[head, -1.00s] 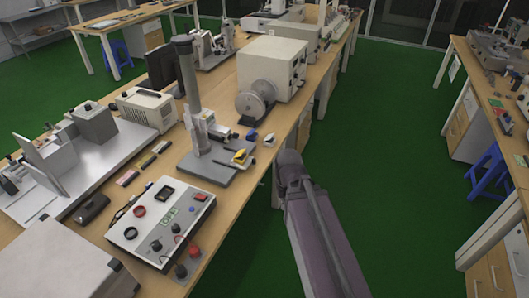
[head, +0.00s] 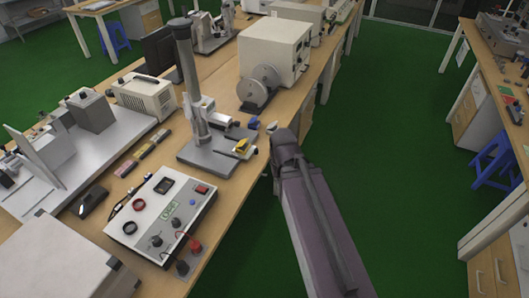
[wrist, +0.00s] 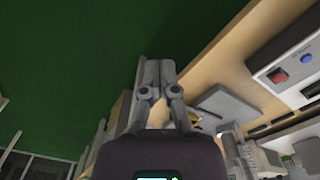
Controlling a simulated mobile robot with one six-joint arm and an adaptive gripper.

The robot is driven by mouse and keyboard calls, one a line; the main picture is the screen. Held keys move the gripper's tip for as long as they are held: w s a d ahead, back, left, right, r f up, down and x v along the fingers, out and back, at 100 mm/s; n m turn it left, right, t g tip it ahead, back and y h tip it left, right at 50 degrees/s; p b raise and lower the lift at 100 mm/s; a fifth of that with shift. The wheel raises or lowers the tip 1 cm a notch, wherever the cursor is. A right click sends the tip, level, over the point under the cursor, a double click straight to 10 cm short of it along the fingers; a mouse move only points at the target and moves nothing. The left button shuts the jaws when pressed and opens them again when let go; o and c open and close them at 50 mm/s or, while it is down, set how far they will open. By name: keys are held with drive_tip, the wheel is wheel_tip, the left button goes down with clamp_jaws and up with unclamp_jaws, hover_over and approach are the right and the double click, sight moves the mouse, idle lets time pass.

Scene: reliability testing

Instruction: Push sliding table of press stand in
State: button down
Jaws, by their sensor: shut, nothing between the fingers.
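The press stand has a tall grey column (head: 190,85) on a flat grey base (head: 207,160), on the bench near its right edge. Its small sliding table (head: 232,149), with a yellow part (head: 242,146) on it, sticks out to the right towards the bench edge. The stand's base (wrist: 228,106) shows right of the fingers, which partly hide the yellow part.
A control box (head: 160,215) with knobs and a red switch stands in front of the stand. A cream machine with a grey disc (head: 258,88) stands behind it. A small blue item (head: 254,123) lies near the bench edge. Green floor (head: 390,170) is open to the right.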

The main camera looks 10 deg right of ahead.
drive_tip(key=w+f+m+t+y+b, duration=0.25)
drive_tip(key=w+f+y+b, duration=0.65)
drive_tip(key=w+f+b, duration=0.65)
drive_tip(key=w+d+m+t+y+b, duration=0.3)
drive_tip(key=w+d+t+y+b, duration=0.2)
drive_tip(key=d+b, duration=0.8)
drive_tip(key=w+y+b, duration=0.2)
drive_tip(key=w+b, duration=0.1)
drive_tip(key=b, duration=0.1)
drive_tip(key=shift+r+t+b, duration=0.35)
drive_tip(key=shift+w+a, duration=0.1)
drive_tip(key=shift+w, duration=0.05)
drive_tip(key=x, duration=1.4)
